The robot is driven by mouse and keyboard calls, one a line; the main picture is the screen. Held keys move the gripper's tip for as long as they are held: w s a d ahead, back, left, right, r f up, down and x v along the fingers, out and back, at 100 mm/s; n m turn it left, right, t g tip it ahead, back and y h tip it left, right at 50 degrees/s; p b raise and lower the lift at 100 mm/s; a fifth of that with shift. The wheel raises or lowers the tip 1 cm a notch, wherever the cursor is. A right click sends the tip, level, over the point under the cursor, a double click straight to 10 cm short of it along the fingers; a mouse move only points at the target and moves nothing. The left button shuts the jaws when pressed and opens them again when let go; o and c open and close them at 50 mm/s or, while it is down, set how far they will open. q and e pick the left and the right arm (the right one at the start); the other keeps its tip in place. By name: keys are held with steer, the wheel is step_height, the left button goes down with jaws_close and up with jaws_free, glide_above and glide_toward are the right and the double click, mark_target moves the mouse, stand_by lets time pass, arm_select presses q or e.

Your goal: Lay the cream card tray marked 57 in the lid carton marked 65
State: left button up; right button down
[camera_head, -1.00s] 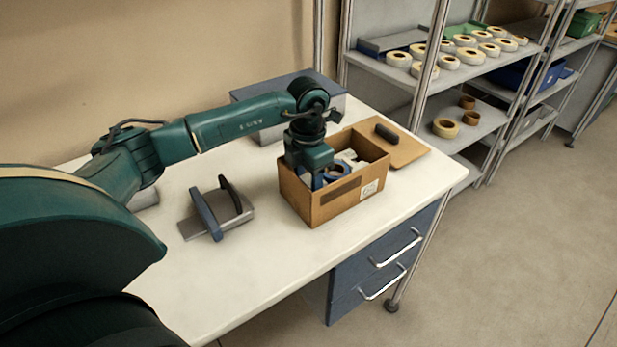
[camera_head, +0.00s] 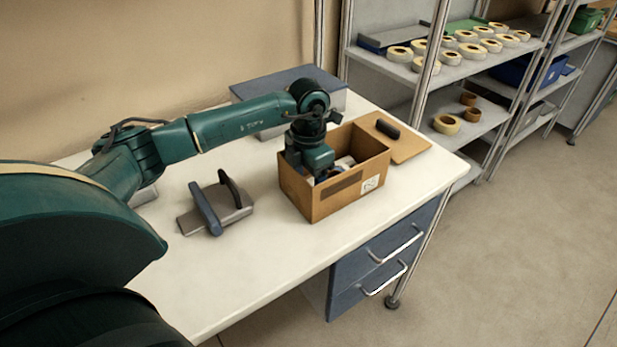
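A brown open carton (camera_head: 343,203) with a small white label stands on the white table; I cannot read a 65 on it. A brown flat lid (camera_head: 408,149) with a black handle lies behind it to the right. My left gripper (camera_head: 318,176) reaches down into the carton's left part; its fingers are hidden by the front wall, so I cannot tell whether it holds anything. Pale contents (camera_head: 345,163) show a little inside beside it. I cannot make out a cream tray marked 57. My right gripper is out of view.
A grey tape dispenser-like stand (camera_head: 217,206) with a blue and a black upright part sits left of the carton. A grey-blue box (camera_head: 265,95) stands behind my arm. Shelves (camera_head: 440,75) with several cream reels stand right. The table's front is clear.

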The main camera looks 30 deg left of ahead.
arm_select(q)
steer(key=shift+o, duration=0.5)
steer(key=shift+r+p, duration=0.45)
steer(key=shift+r, duration=0.1)
step_height(320, 180, up, 12)
steer(key=b, duration=0.1)
